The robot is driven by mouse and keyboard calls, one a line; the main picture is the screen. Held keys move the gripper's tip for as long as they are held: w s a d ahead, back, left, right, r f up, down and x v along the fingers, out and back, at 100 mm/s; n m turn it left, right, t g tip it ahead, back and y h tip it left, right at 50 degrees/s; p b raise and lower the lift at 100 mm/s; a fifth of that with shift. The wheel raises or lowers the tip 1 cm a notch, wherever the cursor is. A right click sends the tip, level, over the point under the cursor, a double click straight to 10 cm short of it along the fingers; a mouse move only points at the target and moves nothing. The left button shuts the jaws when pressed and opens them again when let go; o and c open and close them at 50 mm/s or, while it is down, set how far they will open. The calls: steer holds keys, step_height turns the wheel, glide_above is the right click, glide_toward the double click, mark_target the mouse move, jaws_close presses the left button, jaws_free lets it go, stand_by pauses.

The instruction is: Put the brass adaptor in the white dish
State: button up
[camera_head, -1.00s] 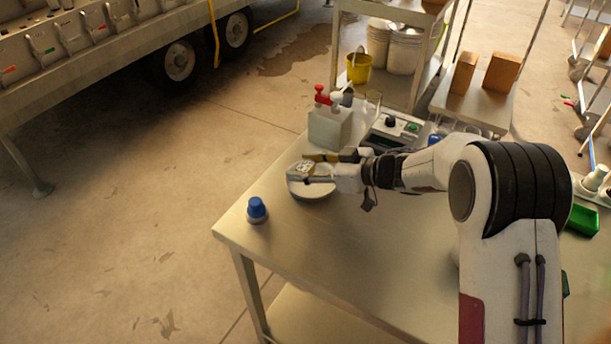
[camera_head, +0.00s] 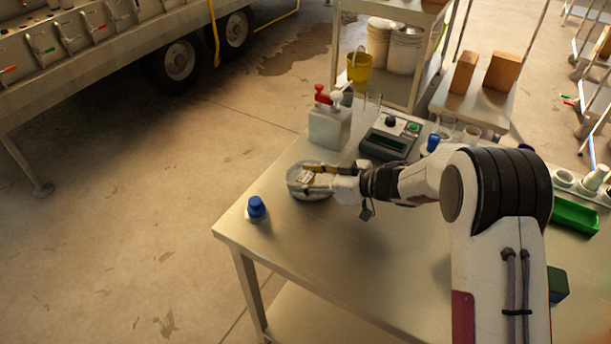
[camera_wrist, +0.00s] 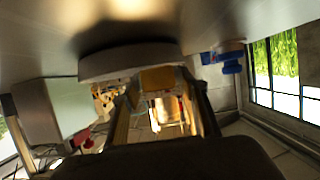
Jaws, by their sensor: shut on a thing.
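The white dish (camera_head: 296,191) is a shallow round dish near the table's far left edge; its pale rim also shows in the wrist view (camera_wrist: 125,60). My gripper (camera_head: 308,178) reaches in from the right, with its fingers at the dish. It is shut on the brass adaptor (camera_head: 305,176), a small yellowish piece that shows between the fingers in the wrist view (camera_wrist: 160,78). In the head view the adaptor overlaps the dish's inside. I cannot tell whether it touches the dish floor. The fingers hide part of the dish.
A blue-capped object (camera_head: 256,208) stands left of the dish. A pale dispenser with a red top (camera_head: 329,127) stands behind it, and a grey device (camera_head: 388,138) is to the right. A green tray (camera_head: 575,215) is at far right. The table front is clear.

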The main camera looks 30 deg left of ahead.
steer(key=o, duration=1.2)
steer(key=shift+f, duration=0.1)
steer(key=shift+r, duration=0.35)
steer(key=shift+d+r, duration=0.15)
steer(key=shift+d, duration=0.05)
steer(key=v, duration=1.1)
steer(key=shift+d+r, duration=0.1)
steer(key=shift+d, duration=0.2)
